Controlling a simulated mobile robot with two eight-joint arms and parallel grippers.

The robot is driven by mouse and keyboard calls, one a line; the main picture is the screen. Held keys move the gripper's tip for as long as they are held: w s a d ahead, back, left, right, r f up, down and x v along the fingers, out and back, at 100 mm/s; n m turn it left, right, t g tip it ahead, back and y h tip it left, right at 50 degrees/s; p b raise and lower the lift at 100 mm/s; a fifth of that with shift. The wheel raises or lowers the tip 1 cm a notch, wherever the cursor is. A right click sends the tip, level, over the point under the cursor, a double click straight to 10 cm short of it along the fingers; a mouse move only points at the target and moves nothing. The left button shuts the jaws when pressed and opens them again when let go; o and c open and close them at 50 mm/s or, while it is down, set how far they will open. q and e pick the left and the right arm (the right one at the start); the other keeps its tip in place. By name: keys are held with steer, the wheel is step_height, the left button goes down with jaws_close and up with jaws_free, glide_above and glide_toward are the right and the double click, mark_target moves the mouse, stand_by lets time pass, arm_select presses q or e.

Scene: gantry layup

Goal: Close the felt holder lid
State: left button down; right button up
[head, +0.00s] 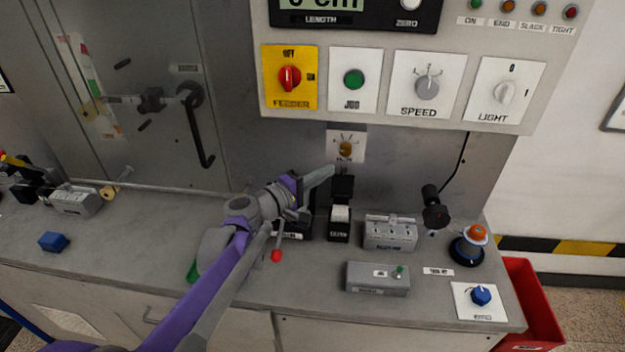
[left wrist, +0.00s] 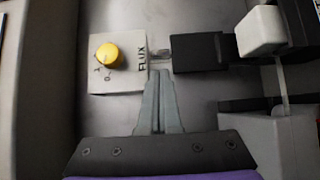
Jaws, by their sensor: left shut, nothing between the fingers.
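The felt holder (head: 339,230) appears to be the small black box on the bench with a white block on top, its label too small to read. Its black lid (head: 343,187) stands raised at the back, so the holder is open. In the left wrist view the lid (left wrist: 200,52) is at upper middle and the white block (left wrist: 262,30) at upper right. My left gripper (head: 331,170) is shut and empty, just above and left of the lid's top edge. In the wrist view its fingertips (left wrist: 160,78) are left of the lid; contact cannot be told. My right gripper is out of view.
Behind is the panel with a yellow FLUX knob (head: 346,148). A black box (head: 295,229) stands left of the holder, partly hidden by my arm.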

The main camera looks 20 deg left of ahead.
arm_select(q)
steer(key=x, duration=0.3)
steer(key=shift+w+d, duration=0.15)
steer(key=shift+w, duration=0.1)
